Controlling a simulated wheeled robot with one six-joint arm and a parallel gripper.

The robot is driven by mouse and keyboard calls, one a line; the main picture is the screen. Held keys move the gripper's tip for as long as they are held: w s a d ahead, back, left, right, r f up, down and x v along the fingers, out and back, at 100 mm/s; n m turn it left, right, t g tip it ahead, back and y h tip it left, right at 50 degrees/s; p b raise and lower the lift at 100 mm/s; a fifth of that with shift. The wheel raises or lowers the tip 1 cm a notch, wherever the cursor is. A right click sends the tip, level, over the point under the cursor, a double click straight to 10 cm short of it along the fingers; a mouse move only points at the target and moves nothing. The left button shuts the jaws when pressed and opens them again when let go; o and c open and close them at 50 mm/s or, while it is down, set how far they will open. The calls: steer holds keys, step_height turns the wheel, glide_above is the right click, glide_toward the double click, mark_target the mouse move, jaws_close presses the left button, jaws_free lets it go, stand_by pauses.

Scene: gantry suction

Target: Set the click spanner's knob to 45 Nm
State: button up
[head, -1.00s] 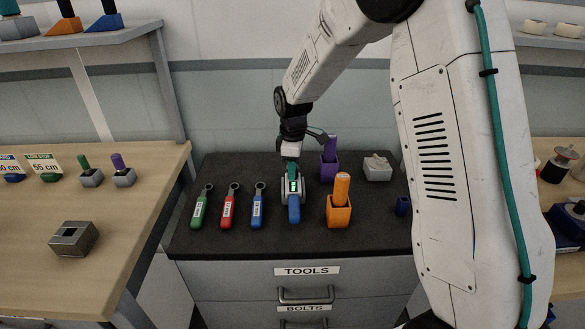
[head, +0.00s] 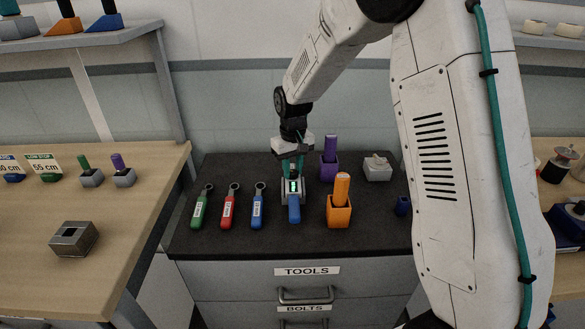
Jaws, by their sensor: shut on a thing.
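The click spanner (head: 294,210) is on the dark cabinet top in the head view, with its blue handle toward the front and a grey holder around its upper part. A small lit green display (head: 294,186) shows on it, but its figure is too small to read. My gripper (head: 292,176) points down at the spanner's far end, just behind the display. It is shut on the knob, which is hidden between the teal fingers.
Green (head: 201,208), red (head: 229,208) and blue (head: 258,208) spanners lie left of the click spanner. An orange holder (head: 339,216) stands close on its right, with a purple holder (head: 329,168) behind. A grey block (head: 377,169) is further right. The cabinet's front strip is clear.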

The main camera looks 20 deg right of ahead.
mark_target(293, 172)
steer(key=m, duration=1.2)
stand_by(0.6)
steer(key=o, duration=1)
step_height(293, 172, up, 8)
steer(key=shift+f, duration=0.1)
